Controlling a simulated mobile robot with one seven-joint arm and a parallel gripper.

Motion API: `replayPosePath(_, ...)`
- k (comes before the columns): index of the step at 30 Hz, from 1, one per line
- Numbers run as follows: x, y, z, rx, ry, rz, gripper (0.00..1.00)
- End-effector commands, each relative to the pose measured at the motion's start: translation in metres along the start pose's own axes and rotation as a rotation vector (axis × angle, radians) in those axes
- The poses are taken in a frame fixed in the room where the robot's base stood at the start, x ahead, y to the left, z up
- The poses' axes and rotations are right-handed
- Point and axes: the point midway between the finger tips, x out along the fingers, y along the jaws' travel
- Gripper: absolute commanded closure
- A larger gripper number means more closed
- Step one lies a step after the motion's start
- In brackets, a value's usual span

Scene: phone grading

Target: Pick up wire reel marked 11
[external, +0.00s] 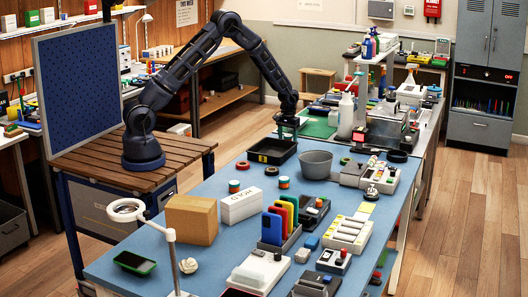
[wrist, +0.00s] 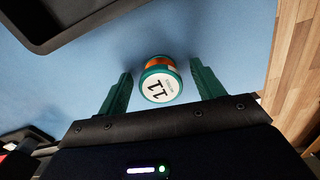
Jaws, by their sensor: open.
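The wire reel marked 11 (wrist: 160,82) shows in the wrist view, with a white label face, a green rim and an orange band behind it. My gripper (wrist: 163,76) is open, with one green finger on each side of the reel and a visible gap on both sides. In the external view my gripper (external: 288,124) hangs low at the far edge of the blue table (external: 330,245), just behind a black tray (external: 272,150). I cannot make out the reel marked 11 there.
In the wrist view a dark tray (wrist: 75,18) lies at upper left, and wood floor (wrist: 297,75) shows past the table edge at right. Several small reels (external: 284,182), a grey bowl (external: 316,164), a white box (external: 240,206) and a cardboard box (external: 191,219) stand nearby.

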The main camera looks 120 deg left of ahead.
Motion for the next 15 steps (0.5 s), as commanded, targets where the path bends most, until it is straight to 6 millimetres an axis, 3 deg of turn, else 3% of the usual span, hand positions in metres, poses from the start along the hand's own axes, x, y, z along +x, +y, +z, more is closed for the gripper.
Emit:
replayPosePath(6,0.0012,0.0,-0.0001,0.0,0.0,0.0,0.33)
replayPosePath(13,0.0011,0.0,0.0,0.0,0.0,0.0,0.78)
replayPosePath(15,0.001,0.0,0.0,-0.001,0.0,0.0,0.81)
